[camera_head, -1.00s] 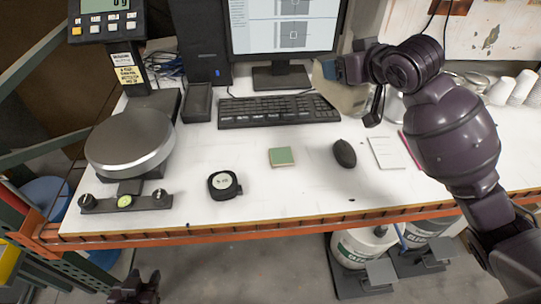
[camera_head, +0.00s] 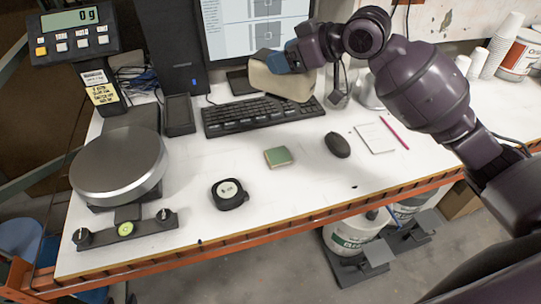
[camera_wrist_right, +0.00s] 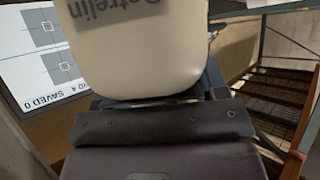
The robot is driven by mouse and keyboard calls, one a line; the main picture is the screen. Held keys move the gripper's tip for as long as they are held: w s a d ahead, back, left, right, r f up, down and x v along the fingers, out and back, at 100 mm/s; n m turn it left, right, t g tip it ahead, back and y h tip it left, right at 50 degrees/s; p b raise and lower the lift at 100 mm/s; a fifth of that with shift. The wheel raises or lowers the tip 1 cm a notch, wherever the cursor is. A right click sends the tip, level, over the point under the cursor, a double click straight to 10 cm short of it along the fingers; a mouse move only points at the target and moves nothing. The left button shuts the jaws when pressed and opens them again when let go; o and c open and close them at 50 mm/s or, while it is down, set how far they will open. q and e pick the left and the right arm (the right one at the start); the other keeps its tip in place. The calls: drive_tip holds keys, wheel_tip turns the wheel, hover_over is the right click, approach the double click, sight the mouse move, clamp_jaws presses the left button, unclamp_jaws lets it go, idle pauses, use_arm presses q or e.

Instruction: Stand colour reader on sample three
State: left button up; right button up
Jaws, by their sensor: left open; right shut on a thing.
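A beige device with dark lettering, likely the colour reader (camera_head: 285,84), is held in the air above the back of the keyboard. My right gripper (camera_head: 276,62) is shut on it. In the right wrist view the device (camera_wrist_right: 135,45) fills the top middle, its printed letters upside down; its underside is hidden. A small green square sample (camera_head: 278,156) lies flat on the white bench, below and apart from the device. I cannot read a number on it. My left gripper is not in view.
A keyboard (camera_head: 262,113), mouse (camera_head: 338,145), white pad (camera_head: 375,138) and pink pencil (camera_head: 394,132) lie on the bench (camera_head: 300,215). A round black tape-measure-like thing (camera_head: 229,194) and a scale (camera_head: 118,165) are left. A monitor (camera_head: 255,30) stands behind. Bench around the green square is clear.

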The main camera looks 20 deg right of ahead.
drive_tip(key=shift+s+a, duration=0.1)
drive_tip(key=shift+a, duration=0.15)
drive_tip(key=shift+f, duration=0.25)
wheel_tip(320, 180, down, 19)
drive_tip(key=shift+d+f, duration=0.1)
drive_tip(key=shift+f, duration=0.05)
drive_tip(key=shift+f, duration=0.15)
idle(0.3)
drive_tip(key=o, duration=1.3)
drive_tip(key=shift+s, duration=0.1)
drive_tip(key=shift+o, duration=0.2)
drive_tip(key=v, duration=1.2)
drive_tip(key=shift+b, duration=0.4)
drive_tip(key=shift+d, duration=0.2)
